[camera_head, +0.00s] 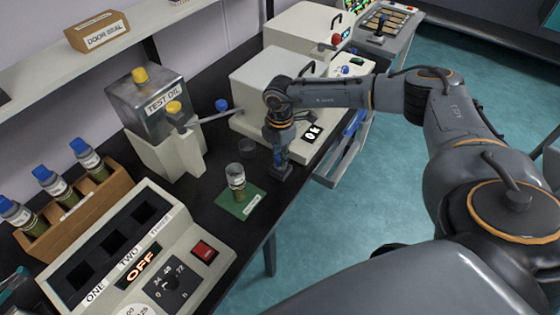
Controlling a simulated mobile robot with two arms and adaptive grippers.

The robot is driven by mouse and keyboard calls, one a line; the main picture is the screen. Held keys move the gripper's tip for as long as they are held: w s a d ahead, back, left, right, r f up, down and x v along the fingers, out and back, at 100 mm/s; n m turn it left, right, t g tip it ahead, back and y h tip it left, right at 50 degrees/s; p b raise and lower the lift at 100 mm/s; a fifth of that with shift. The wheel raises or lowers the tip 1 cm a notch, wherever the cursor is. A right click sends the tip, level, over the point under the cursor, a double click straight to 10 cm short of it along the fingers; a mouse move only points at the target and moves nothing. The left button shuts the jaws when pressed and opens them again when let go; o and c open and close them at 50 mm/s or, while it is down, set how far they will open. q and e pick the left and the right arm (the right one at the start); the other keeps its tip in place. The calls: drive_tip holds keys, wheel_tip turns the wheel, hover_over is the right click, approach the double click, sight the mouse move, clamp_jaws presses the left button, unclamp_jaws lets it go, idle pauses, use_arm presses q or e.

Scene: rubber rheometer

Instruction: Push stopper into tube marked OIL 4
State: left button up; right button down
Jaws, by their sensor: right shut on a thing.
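A clear tube (236,180) with a pale label and dark oil in its lower part stands upright on a small green mat (227,206). Its top looks open, and its label is too small to read. My right gripper (280,173) points down just right of the tube, near the table edge, apart from it. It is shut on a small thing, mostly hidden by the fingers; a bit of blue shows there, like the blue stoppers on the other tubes. My left gripper is not in view.
A wooden rack (84,208) holds several blue-stoppered tubes at left. A heater block (125,250) reading OFF stands in front. Bare black table lies around the mat.

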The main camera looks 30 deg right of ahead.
wheel_tip(320, 180, up, 2)
drive_tip(key=shift+r+p, duration=0.2)
drive_tip(key=shift+p, duration=0.45)
drive_tip(key=shift+f, duration=0.1)
